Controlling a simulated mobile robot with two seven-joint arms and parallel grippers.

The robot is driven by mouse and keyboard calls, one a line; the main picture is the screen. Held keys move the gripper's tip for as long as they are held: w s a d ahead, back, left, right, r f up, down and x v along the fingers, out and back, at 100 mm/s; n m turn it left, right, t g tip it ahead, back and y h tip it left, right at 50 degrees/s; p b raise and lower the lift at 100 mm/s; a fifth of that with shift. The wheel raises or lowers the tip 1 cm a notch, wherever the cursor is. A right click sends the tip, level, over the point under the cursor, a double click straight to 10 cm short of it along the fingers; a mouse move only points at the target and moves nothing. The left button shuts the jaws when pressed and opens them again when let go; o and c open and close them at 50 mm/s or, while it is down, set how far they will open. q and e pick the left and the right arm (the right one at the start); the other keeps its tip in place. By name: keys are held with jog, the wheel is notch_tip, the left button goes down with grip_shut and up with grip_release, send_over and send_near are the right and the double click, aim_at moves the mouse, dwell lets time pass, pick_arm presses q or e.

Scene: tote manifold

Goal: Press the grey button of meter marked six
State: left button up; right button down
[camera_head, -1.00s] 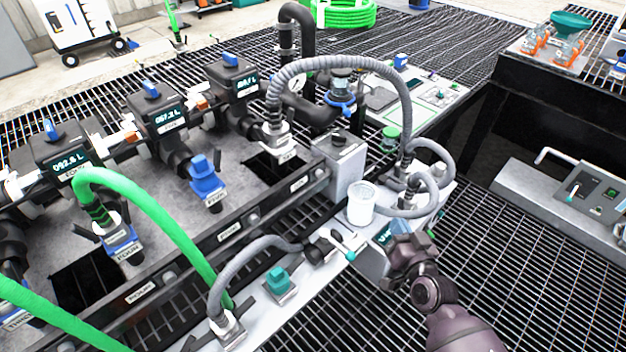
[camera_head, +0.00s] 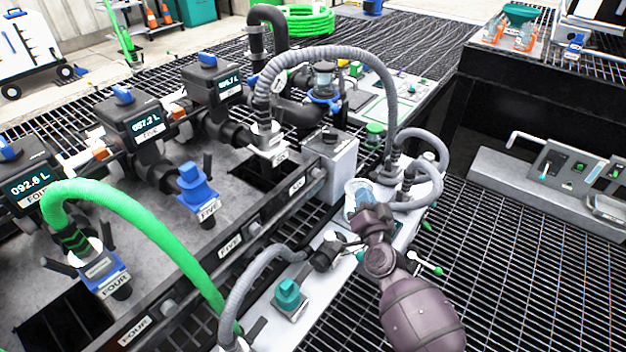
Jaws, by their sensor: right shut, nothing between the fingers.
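The third meter (camera_head: 213,85) in the row at upper left has a dark body, a blue top and a lit display. Its label is too small to read, but its place beyond FIVE fits six. I cannot make out a grey button on it. My right gripper (camera_head: 364,196) is shut and empty, in front of a pale cup-like container (camera_head: 351,187). Its fingers are partly hidden by my wrist, and I cannot tell whether they touch the container. It is well to the right of the third meter. My left gripper is not in view.
Meters FIVE (camera_head: 140,125) and FOUR (camera_head: 28,185) stand left of the third meter. A grey hose (camera_head: 330,52) arches between that meter and my gripper. A grey box (camera_head: 338,160) and a green hose (camera_head: 140,215) also stand close. Open grating lies at right.

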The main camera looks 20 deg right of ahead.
aim_at(318, 175)
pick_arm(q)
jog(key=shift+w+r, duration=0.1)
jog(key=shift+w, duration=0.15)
pick_arm(e)
jog(key=shift+w, duration=0.15)
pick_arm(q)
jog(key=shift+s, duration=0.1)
pick_arm(e)
jog(key=shift+w+a, duration=0.1)
jog(key=shift+a, duration=0.05)
pick_arm(q)
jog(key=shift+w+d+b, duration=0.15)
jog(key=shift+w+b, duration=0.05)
jog(key=shift+b, duration=0.45)
pick_arm(e)
jog(key=w+a, duration=0.5)
jog(key=w, duration=0.1)
jog(key=shift+w+a, duration=0.15)
jog(key=shift+w, duration=0.2)
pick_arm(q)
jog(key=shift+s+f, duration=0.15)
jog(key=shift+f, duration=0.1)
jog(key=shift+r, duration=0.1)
pick_arm(e)
jog(key=shift+w, duration=0.1)
dwell(1.0)
jog(key=shift+w+a, duration=0.25)
